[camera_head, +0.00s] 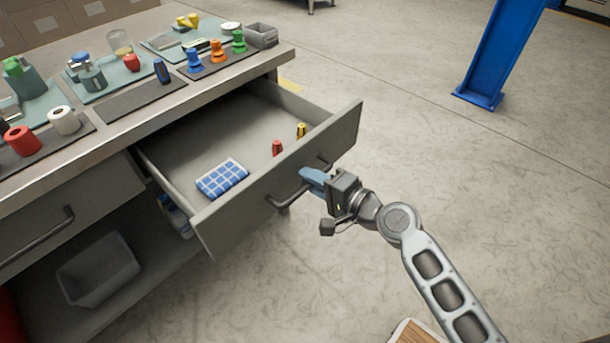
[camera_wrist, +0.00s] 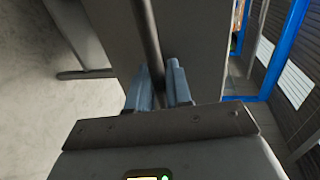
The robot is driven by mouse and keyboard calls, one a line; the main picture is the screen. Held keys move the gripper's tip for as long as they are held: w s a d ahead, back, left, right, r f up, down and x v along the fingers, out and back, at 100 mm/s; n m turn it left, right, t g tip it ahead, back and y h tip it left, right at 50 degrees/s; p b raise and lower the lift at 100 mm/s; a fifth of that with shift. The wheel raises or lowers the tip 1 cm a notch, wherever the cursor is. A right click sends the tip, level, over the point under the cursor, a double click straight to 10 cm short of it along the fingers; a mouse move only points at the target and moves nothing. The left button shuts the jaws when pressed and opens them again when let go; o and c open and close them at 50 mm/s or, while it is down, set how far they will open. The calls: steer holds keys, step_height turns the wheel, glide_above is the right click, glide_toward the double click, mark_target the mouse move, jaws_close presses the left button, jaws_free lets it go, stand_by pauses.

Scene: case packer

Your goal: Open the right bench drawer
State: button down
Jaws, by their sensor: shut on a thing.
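The right bench drawer (camera_head: 243,199) is pulled well out from the bench in the head view, its inside in plain sight. A blue-and-white checked cloth (camera_head: 222,178), a small red item (camera_head: 278,148) and a small yellow item (camera_head: 301,130) lie in it. My gripper (camera_head: 309,178) is at the drawer front, shut on the bar handle (camera_head: 284,201). In the wrist view the dark handle bar (camera_wrist: 147,35) runs between the two blue-grey fingers of my gripper (camera_wrist: 159,82). The gripper hides part of the handle in the head view.
The bench top (camera_head: 178,95) carries mats with bottles, tape rolls and coloured parts. The left drawer (camera_head: 63,220) is shut. A grey bin (camera_head: 98,269) sits on the lower shelf. A blue post (camera_head: 499,50) stands at the back right.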

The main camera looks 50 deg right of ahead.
steer(key=shift+s, duration=0.1)
steer(key=c, duration=1.2)
jaws_free()
steer(key=b+v, duration=0.1)
steer(key=v, duration=0.6)
steer(key=shift+s, duration=0.4)
